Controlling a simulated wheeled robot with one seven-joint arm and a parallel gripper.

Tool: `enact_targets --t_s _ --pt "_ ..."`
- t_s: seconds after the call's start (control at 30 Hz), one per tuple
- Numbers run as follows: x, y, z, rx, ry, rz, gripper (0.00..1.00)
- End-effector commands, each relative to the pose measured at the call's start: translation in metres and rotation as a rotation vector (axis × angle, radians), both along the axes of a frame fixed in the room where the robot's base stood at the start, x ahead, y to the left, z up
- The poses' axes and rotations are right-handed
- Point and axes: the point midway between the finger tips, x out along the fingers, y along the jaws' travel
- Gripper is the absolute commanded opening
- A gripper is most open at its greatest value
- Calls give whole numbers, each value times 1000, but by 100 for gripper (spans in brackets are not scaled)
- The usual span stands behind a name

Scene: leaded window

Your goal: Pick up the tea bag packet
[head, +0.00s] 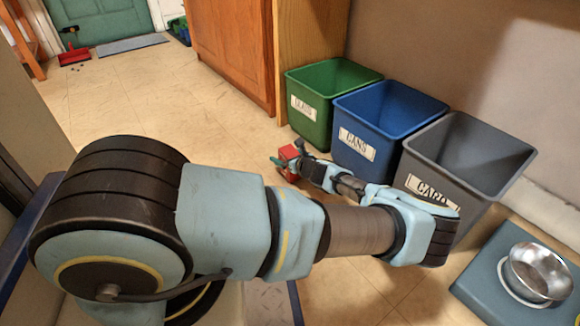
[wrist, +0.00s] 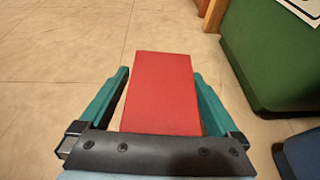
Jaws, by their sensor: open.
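The tea bag packet looks like a red box; in the wrist view the red packet (wrist: 160,92) stands between the two green fingers of my gripper (wrist: 162,90). A strip of floor shows between the packet and the left finger, and a narrower gap on the right. My gripper is open around it. In the head view the red packet (head: 289,153) is small, on or near the floor in front of the bins, with my gripper (head: 288,163) at it. My wrist partly hides it, and I cannot tell whether its base touches the floor.
A green bin (head: 310,117), a blue bin (head: 365,151) and a grey bin (head: 470,170) stand in a row close to the right of my gripper. A metal bowl (head: 540,272) sits on a blue-grey mat (head: 482,272) at lower right. Open tiled floor lies to the left.

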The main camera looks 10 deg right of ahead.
Motion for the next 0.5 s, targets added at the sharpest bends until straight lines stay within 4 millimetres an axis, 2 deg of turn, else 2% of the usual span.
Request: enact_targets --t_s 0.1,0.5 --pt "0 0 0 0 0 0 95" --pt "0 0 0 0 0 0 50"
